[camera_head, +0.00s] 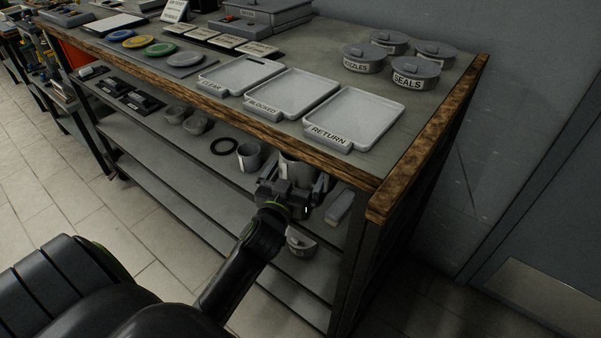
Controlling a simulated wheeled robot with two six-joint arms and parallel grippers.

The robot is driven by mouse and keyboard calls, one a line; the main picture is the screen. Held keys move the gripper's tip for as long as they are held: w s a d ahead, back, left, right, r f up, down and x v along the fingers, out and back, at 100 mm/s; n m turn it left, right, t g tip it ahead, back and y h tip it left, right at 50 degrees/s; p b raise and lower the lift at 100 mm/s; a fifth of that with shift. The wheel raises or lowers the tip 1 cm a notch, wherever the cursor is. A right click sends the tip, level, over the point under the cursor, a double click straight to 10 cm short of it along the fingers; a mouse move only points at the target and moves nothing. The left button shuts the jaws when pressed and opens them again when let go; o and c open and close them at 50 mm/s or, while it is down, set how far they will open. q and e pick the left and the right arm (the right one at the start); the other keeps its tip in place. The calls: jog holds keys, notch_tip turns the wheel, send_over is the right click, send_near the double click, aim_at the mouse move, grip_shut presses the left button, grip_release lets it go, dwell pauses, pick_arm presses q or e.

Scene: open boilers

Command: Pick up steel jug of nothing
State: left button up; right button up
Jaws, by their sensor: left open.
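A grey metal vessel, which looks like the steel jug (294,168), stands on the upper shelf under the bench top, partly hidden by my left gripper. My left gripper (295,180) is open at the shelf's front edge, with its fingers pointing in toward this vessel and one finger at each side of it. I cannot tell whether they touch it. A second grey open vessel (249,156) stands just left of it. I cannot see inside the vessel at my gripper. My right gripper is out of view.
A black ring (224,146) and small grey pots (195,123) lie farther left on the shelf. A pale block (340,206) is right of my gripper. The wooden bench edge (330,164) is close above. A lidded pot (300,243) sits on a lower shelf.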

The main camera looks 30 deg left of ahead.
pick_arm(q)
jog(key=shift+w+a, duration=0.15)
jog(key=shift+w, duration=0.5)
jog(key=c, duration=1.1)
